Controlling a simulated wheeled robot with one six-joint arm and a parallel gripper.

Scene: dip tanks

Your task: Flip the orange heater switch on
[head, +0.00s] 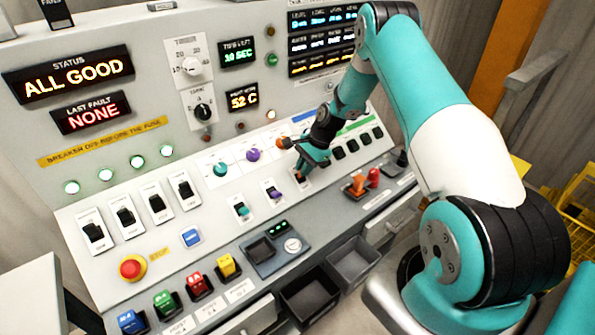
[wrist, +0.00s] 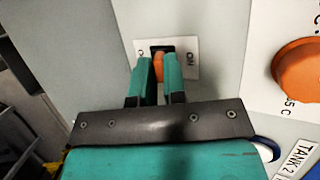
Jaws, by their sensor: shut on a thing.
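The orange heater switch (wrist: 159,66) shows in the wrist view as a small orange lever in a dark slot. Its white plate (wrist: 190,58) reads "ON" at the right end; the lettering at the left end is partly cut off. My gripper (wrist: 160,62) has its two teal fingers closed on the lever, one on each side. I cannot tell surely toward which end the lever leans. In the head view my gripper (head: 302,172) is down at the sloped panel and hides the switch. The orange knob (wrist: 300,75) is to the right, marked in degrees C.
A teal-lever switch (head: 240,210) and a purple-lever switch (head: 272,191) stand left of my gripper. The teal knob (head: 220,169), purple knob (head: 253,155) and orange knob (head: 284,142) lie behind. Black switches (head: 352,146) are to the right. A red stop button (head: 131,267) is front left.

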